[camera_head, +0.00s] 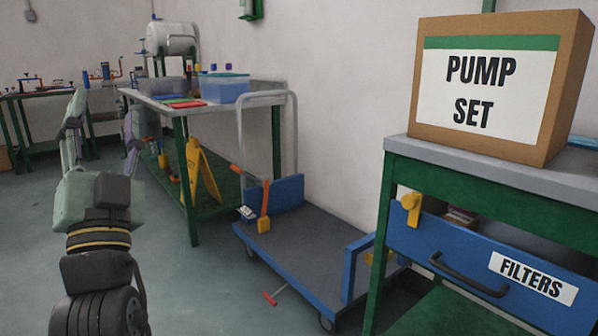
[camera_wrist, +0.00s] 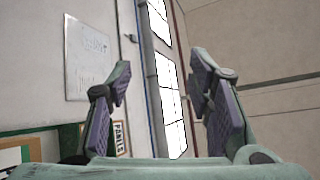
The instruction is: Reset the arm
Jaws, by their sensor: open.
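My gripper (camera_head: 104,118) is at the left of the head view, raised at the end of my arm with its fingers pointing up. It is open, with the two fingers well apart. In the wrist view my gripper (camera_wrist: 161,75) shows both fingers spread, with nothing between them. Behind the gap are bright window panes (camera_wrist: 168,95) and a wall. The gripper touches nothing that I can see.
A green-legged workbench (camera_head: 262,97) with a blue-lidded bin (camera_head: 222,90) stands behind my arm. A blue cart (camera_head: 305,250) is at centre. A cardboard PUMP SET box (camera_head: 560,75) sits on a bench with a FILTERS drawer (camera_head: 450,250).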

